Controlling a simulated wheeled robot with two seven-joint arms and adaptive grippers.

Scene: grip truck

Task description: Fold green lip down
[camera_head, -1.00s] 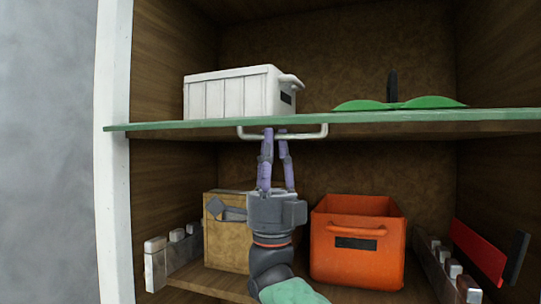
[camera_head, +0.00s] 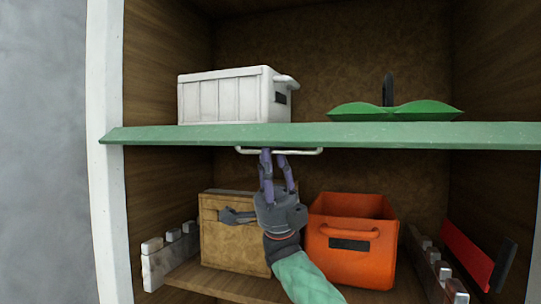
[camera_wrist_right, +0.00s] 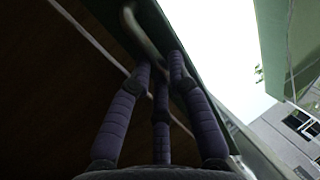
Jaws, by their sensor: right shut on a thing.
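The green lip (camera_head: 400,135) runs along the front of the upper shelf in the head view, its broad face turned toward me. A pale bar handle (camera_head: 305,151) hangs under its lower edge. My right gripper (camera_head: 272,153) reaches up from below and is shut on the handle. In the right wrist view, my right gripper's fingers (camera_wrist_right: 160,75) close around the handle (camera_wrist_right: 140,32) beside the green panel (camera_wrist_right: 165,30). The fingertips partly hide the handle. My left gripper is not in view.
A white crate (camera_head: 225,97) and a green folded item (camera_head: 395,112) sit on the upper shelf. Below are a tan box (camera_head: 235,235) and an orange bin (camera_head: 350,262), close to my right arm. A white post (camera_head: 105,220) stands at left.

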